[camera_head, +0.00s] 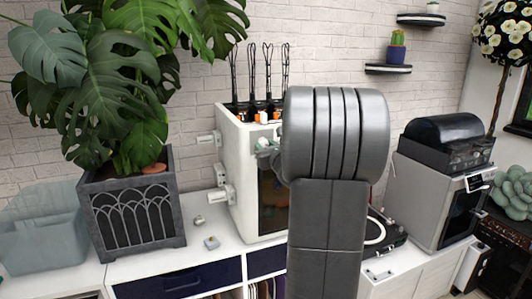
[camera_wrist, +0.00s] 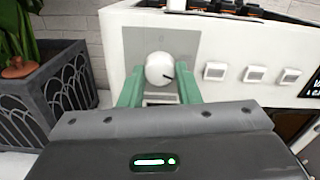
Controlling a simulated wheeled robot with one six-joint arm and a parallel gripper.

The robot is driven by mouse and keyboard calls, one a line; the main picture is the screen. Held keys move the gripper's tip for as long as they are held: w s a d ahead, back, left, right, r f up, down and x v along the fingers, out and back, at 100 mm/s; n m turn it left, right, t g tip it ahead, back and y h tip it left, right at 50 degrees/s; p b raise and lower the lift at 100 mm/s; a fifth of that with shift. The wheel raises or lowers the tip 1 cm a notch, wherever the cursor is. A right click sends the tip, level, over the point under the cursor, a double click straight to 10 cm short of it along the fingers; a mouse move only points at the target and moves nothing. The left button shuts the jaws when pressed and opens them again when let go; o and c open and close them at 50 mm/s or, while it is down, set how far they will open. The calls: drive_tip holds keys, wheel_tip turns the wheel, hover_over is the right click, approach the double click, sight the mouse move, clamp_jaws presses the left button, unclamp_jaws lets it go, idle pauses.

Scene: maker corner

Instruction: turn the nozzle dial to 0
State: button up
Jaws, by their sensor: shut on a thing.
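The nozzle dial (camera_wrist: 158,70) is a round white knob with a dark pointer mark on a grey plate, on the front of a white machine (camera_wrist: 115,38). In the wrist view its pointer points to the lower right. My gripper (camera_wrist: 158,88) has its green fingers on either side of the dial and is shut on it. Part of my gripper (camera_head: 268,150) shows at the machine's front.
Several square white buttons (camera_wrist: 255,74) sit right of the dial. A potted plant (camera_head: 135,215) stands left of the machine, with a translucent bin (camera_head: 45,240) further left. A grey appliance (camera_head: 430,200) stands to the right. Small parts (camera_head: 211,243) lie on the white counter.

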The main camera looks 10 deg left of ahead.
drive_tip(key=n+b, duration=0.1)
drive_tip(key=b, duration=0.1)
drive_tip(key=n+b, duration=0.4)
drive_tip(key=shift+f, duration=0.25)
drive_tip(key=n+b, duration=0.6)
drive_tip(key=shift+r+n, duration=0.1)
drive_tip(key=shift+n, duration=0.2)
drive_tip(key=n+b, duration=0.5)
drive_tip(key=shift+n, duration=0.3)
drive_tip(key=n+b, duration=0.3)
drive_tip(key=shift+r, duration=0.1)
drive_tip(key=shift+r+n+b, duration=0.15)
drive_tip(key=shift+n+b, duration=0.45)
drive_tip(key=shift+n, duration=0.3)
drive_tip(key=o, duration=1)
drive_tip(key=shift+c, duration=0.2)
